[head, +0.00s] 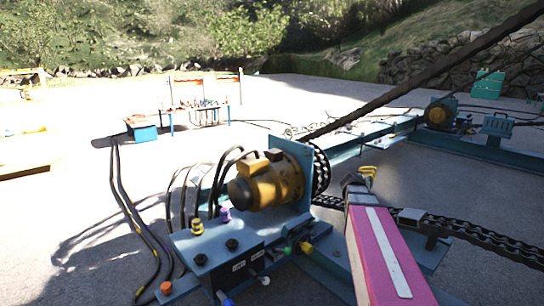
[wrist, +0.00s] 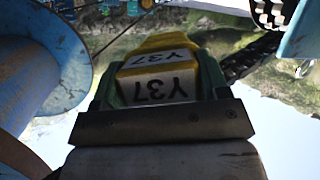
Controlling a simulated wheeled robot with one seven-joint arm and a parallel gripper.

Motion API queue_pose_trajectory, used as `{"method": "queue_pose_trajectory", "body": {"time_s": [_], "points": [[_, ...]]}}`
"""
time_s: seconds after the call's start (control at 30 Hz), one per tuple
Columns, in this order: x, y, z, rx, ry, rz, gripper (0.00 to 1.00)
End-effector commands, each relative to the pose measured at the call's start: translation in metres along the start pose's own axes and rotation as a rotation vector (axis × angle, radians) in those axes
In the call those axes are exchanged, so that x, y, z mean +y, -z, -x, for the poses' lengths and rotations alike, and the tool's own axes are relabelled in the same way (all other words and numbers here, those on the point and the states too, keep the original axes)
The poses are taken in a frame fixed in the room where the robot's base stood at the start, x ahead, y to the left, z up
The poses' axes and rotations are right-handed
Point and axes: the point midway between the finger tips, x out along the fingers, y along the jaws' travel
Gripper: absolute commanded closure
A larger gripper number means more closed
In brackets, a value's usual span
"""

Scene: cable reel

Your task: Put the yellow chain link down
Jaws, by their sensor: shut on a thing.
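The yellow chain link (wrist: 170,42) is in my gripper (wrist: 160,85). The wrist view shows its yellow body and white faces marked "Y37" between the jaws, with dark green finger parts on both sides. In the head view the yellow chain link (head: 367,171) shows at the tip of my gripper (head: 356,183), at the end of my pink arm. It is held up to the right of the yellow motor, near the dark chain. Whether it touches anything beneath is hidden.
The yellow motor (head: 268,186) sits on a blue frame with a chain sprocket (head: 320,170) beside it. A heavy chain (head: 470,232) runs right. A thick dark cable (head: 430,72) slants overhead. A control box (head: 230,250) stands front left. Open paving lies left.

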Motion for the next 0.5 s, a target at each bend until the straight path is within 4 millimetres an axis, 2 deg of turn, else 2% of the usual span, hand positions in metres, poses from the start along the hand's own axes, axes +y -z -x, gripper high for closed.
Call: {"method": "queue_pose_trajectory", "body": {"time_s": [0.03,0.1,0.5], "points": [[-0.011,0.018,0.007,0.014,0.033,0.01,0.7],[-0.025,0.037,0.017,0.026,0.079,0.029,0.7],[-0.097,0.144,0.086,0.099,0.343,0.138,0.7]]}}
